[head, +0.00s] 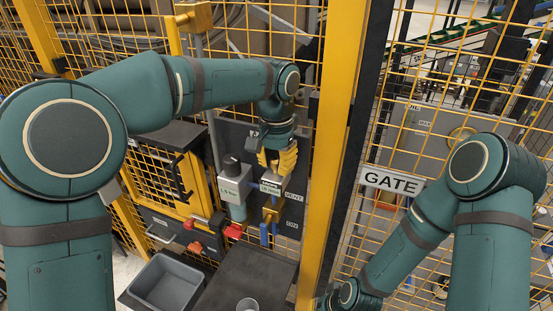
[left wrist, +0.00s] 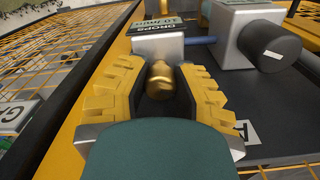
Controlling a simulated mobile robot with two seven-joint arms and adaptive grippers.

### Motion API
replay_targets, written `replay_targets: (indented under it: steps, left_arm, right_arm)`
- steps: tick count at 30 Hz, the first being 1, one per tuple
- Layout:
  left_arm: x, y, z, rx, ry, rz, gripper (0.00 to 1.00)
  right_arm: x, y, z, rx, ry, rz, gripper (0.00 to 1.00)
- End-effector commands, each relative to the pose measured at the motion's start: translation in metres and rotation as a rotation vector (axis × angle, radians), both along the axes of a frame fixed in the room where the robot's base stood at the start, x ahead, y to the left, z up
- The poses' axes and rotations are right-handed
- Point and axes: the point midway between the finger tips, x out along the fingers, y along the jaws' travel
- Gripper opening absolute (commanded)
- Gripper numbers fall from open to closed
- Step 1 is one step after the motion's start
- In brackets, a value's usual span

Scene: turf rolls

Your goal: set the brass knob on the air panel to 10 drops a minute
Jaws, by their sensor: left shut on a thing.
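My left gripper (head: 278,160) reaches down to the dark air panel (head: 293,205) from above. In the left wrist view its yellow fingers (left wrist: 157,88) stand on both sides of the brass knob (left wrist: 160,82) and are shut on it. The knob sticks out of a pale block (left wrist: 143,47) with a dark label (left wrist: 158,27). The label shows the word DROPS and a small figure that I cannot read surely. In the head view the fingers hide the knob. My right arm hangs at the lower right, and its gripper end is too dark and cut off to make out.
A grey regulator block (head: 236,186) with a black cap stands left of the knob. Below are a red handle (head: 233,231) and a blue fitting (head: 264,236). A yellow post (head: 335,150) stands close right.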

Motion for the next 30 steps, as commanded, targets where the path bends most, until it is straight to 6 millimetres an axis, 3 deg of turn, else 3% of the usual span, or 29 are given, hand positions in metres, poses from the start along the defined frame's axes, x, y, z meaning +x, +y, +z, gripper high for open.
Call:
replay_targets:
  steps: [4, 5, 7, 20, 30]
  left_arm:
    - [-0.001, 0.001, -0.002, 0.003, 0.005, 0.002, 0.0]
    - [-0.001, 0.001, -0.002, 0.003, 0.006, 0.002, 0.33]
    - [-0.001, 0.001, -0.002, 0.003, 0.005, 0.002, 0.58]
    - [0.0, 0.0, 0.007, 0.001, 0.0, 0.003, 0.58]
    - [0.0, 0.0, 0.069, -0.001, -0.001, 0.004, 0.58]
  right_arm:
    - [0.0, 0.0, -0.001, 0.0, 0.0, 0.0, 0.0]
    - [0.0, 0.0, -0.001, 0.0, 0.0, 0.0, 0.0]
    - [0.0, 0.0, -0.001, 0.0, 0.0, 0.0, 0.0]
    - [0.0, 0.0, 0.0, 0.0, 0.0, 0.0, 0.0]
    - [0.0, 0.0, 0.0, 0.0, 0.0, 0.0, 0.0]
